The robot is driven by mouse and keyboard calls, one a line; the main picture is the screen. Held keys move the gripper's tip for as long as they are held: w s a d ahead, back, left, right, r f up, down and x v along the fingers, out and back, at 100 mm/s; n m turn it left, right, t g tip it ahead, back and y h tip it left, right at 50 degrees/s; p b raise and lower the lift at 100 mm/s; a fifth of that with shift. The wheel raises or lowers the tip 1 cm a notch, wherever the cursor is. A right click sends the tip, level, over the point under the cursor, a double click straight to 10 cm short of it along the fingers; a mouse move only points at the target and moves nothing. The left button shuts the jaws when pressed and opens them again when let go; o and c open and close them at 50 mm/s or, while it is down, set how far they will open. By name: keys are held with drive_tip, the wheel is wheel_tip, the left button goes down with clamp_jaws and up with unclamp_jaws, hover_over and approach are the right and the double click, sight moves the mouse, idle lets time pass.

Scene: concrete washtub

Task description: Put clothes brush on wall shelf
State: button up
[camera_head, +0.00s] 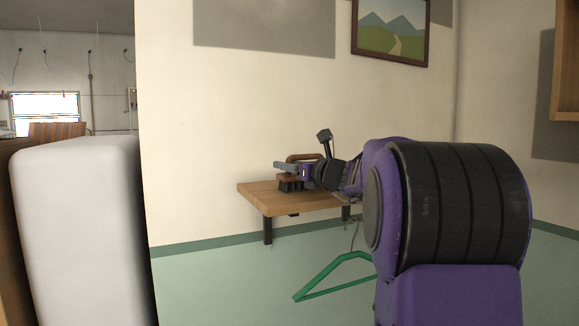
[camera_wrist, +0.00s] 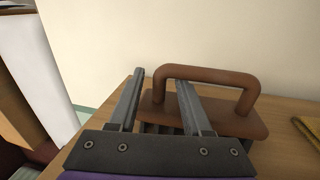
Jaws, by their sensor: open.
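The clothes brush is brown with a looped handle (camera_wrist: 210,75) and dark bristles. My gripper (camera_wrist: 160,76) is open at the brush. In the wrist view its two fingers straddle the left upright of the handle, and the right finger lies across the handle's opening. I cannot tell whether either finger touches the brush.
A white, rounded block (camera_head: 75,230) stands at the left. A framed picture (camera_head: 391,30) hangs on the wall above.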

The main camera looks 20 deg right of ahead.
drive_tip(key=shift+r, duration=0.15)
drive_tip(key=b+v, duration=0.1)
drive_tip(key=v, duration=1.1)
